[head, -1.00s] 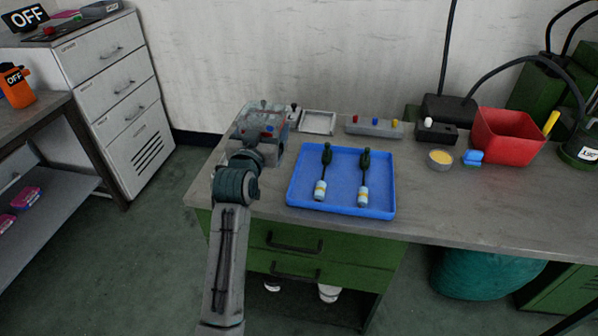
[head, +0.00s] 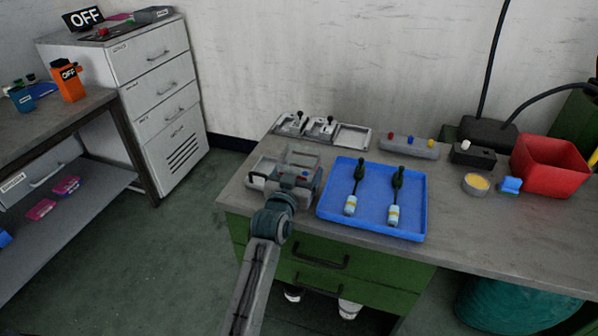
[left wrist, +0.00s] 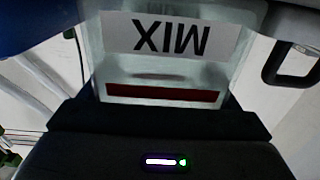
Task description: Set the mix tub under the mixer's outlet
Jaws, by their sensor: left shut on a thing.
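The mix tub (head: 303,158) is a clear, see-through tub, held by my left gripper (head: 297,177) near the left end of the workbench, left of the blue tray. In the left wrist view the tub (left wrist: 180,70) fills the upper middle, with an upside-down MIX label and a dark red strip below it. My left gripper is shut on the tub; its dark body (left wrist: 160,118) covers the lower part of that view. I cannot tell whether the tub touches the bench. I cannot make out a mixer outlet. My right gripper is not in view.
Grey plates with dark knobs (head: 322,127) lie behind the tub. A button box (head: 408,146), a yellow-filled dish (head: 476,185) and a red bin (head: 548,165) stand farther right. Open floor (head: 150,260) lies left of the bench.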

